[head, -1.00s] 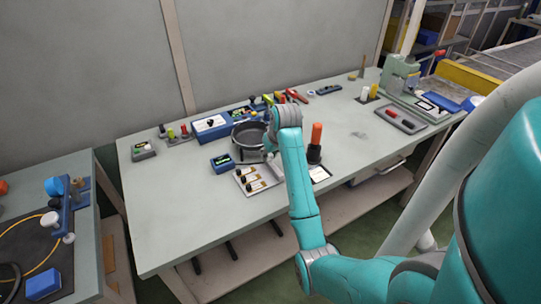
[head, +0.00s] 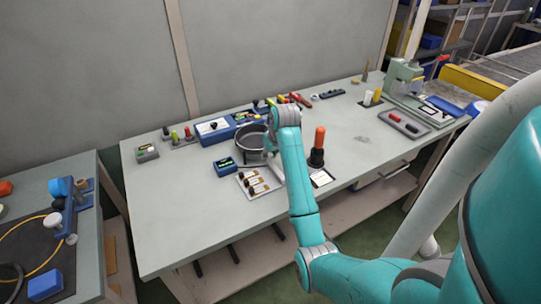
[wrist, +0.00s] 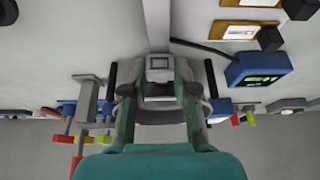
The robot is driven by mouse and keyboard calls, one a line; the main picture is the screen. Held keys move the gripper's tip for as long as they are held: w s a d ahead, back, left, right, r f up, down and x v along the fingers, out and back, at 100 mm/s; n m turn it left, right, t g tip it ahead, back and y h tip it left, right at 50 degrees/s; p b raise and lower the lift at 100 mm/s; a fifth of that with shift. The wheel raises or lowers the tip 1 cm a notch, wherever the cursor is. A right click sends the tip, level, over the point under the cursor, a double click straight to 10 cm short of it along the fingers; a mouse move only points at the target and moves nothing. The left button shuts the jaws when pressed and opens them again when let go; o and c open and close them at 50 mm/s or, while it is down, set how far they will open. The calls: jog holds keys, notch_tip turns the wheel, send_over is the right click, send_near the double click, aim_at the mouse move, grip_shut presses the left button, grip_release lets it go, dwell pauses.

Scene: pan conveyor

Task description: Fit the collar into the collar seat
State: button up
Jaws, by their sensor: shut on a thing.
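My gripper (head: 270,158) is low over the table, partly hidden behind my own forearm in the head view. In the wrist view my gripper (wrist: 160,82) is shut on a pale grey piece (wrist: 159,63), apparently the collar; its outline is mostly hidden. A dark grey round pan-like vessel (head: 249,145) stands on the table just left of and behind the gripper. I cannot make out the collar seat for certain, nor whether the held piece touches anything.
A small blue display box (head: 225,167) and a tray of labelled vials (head: 242,179) are close by on the left and front. The table's (head: 165,220) front left is clear.

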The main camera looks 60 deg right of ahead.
jog(key=shift+w+d, duration=0.45)
jog(key=shift+w, duration=0.35)
jog(key=o, duration=0.9)
jog(key=shift+r, duration=0.1)
jog(key=v, duration=0.7)
jog(key=shift+r, duration=0.2)
